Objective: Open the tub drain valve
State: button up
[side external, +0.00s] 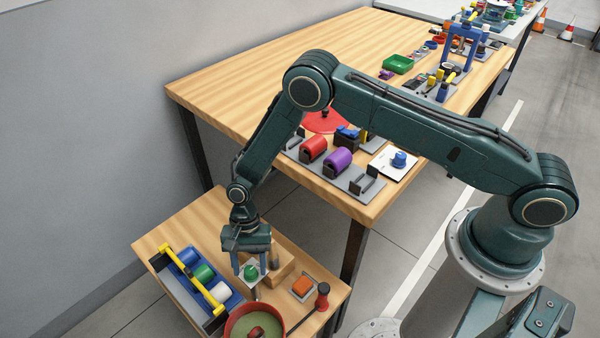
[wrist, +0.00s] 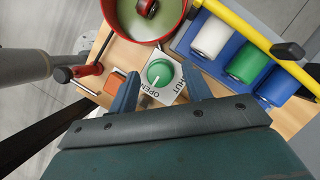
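The drain valve is a green round knob (side external: 250,272) on a white plate marked OPEN and SHUT; it also shows in the wrist view (wrist: 160,72). A short white line on the knob points toward the lower side of the plate, near the word OPEN. The red tub (wrist: 128,36) with pale green contents stands beside the plate and is cut off at the side view's bottom edge (side external: 232,324). My gripper (wrist: 161,82) is open and points down over the knob, one finger on each side. I cannot tell whether the fingers touch it.
A blue rack with white, green and blue rolls (side external: 203,273) and a yellow bar stands left of the plate. A larger table (side external: 250,75) is behind.

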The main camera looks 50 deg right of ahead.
jog(key=v, duration=1.3)
jog(key=shift+r, duration=0.35)
jog(key=shift+w+d, duration=0.15)
jog(key=s+d+r+n+t, duration=0.15)
jog(key=d+r, duration=0.25)
jog(key=r, duration=0.4)
jog(key=s+d+r+n+t+h, duration=0.1)
jog(key=s+d+r+n, duration=0.15)
jog(key=r, duration=0.55)
jog(key=s+d+r+n+t, duration=0.15)
jog(key=d+r, duration=0.25)
jog(key=r, duration=0.5)
jog(key=s+d+r+n+t, duration=0.1)
jog(key=s+d+r, duration=0.1)
jog(key=s, duration=0.5)
jog(key=s+d+r+n+t+h, duration=0.1)
jog(key=s+d+r+t, duration=0.1)
jog(key=s+d, duration=0.3)
jog(key=s+d+r+n+t+h, duration=0.1)
jog(key=s+d+r, duration=0.2)
jog(key=s, duration=0.6)
jog(key=shift+s+d+n+t, duration=0.2)
jog(key=shift+d+n+t, duration=0.1)
jog(key=shift+d+n, duration=0.05)
